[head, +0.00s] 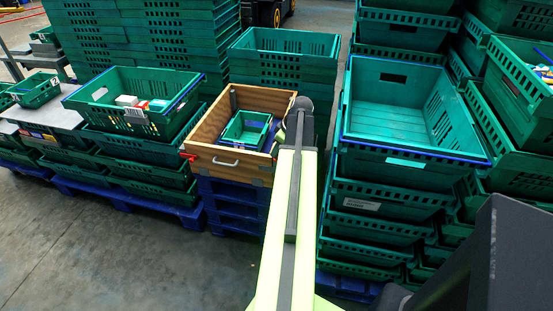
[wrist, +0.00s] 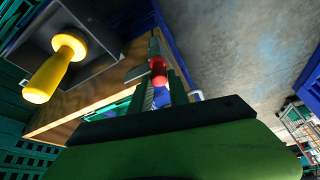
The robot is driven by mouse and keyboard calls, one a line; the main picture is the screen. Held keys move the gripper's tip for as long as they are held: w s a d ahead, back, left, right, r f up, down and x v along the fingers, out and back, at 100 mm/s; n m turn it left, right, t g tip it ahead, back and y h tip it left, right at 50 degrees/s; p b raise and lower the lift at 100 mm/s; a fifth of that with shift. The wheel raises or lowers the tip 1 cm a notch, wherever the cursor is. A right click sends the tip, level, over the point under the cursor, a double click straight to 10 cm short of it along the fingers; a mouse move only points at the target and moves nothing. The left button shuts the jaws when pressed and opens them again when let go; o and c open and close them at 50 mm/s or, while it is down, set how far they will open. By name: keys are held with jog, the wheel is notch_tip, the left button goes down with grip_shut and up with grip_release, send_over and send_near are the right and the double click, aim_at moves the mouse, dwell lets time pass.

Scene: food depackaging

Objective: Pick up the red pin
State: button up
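The red pin (wrist: 158,66) is a small rounded red piece in the wrist view, close to a grey metal fitting at the end of a wooden box (wrist: 88,98). My gripper (wrist: 163,84) points towards it, with its two dark fingers apart. The pin appears between or just beyond the fingertips; I cannot tell whether they touch it. In the head view the wooden box (head: 225,177) stands on blue pallets, with a red piece (head: 188,157) at its front left corner. My arm hides part of the box's right side, and the fingers do not show clearly there.
A yellow handle (wrist: 55,68) stands out close to the left in the wrist view. A small green crate (head: 246,131) sits inside the wooden box. Stacked green crates (head: 400,107) crowd the right, and a green crate (head: 135,103) stands left. Floor (head: 110,250) is clear at front left.

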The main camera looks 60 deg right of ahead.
grip_shut()
dwell(1.0)
